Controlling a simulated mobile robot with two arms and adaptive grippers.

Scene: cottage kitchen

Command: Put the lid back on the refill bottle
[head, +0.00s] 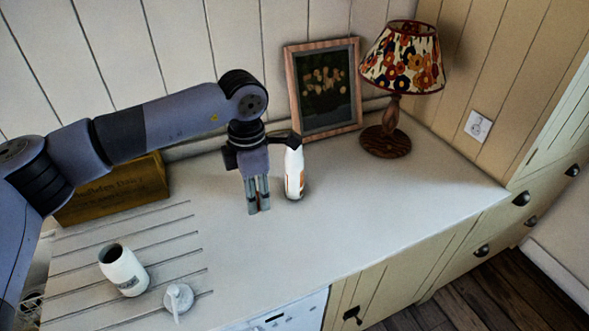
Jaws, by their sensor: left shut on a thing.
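A white bottle with an orange label (294,175), which looks like the refill bottle, stands upright on the counter. A dark part of my gripper or arm overlaps its top, so I cannot see its mouth. My left gripper (259,207) points straight down just left of the bottle, fingertips low near the counter. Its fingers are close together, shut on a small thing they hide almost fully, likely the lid. I see no lid anywhere else for this bottle. My right gripper is not in view.
An open white jar (126,275) and a white pump top (178,299) are on the grooved drainer at front left. A wooden box (115,190), a framed picture (325,88) and a lamp (388,140) stand at the back. The counter (400,205) is clear at right.

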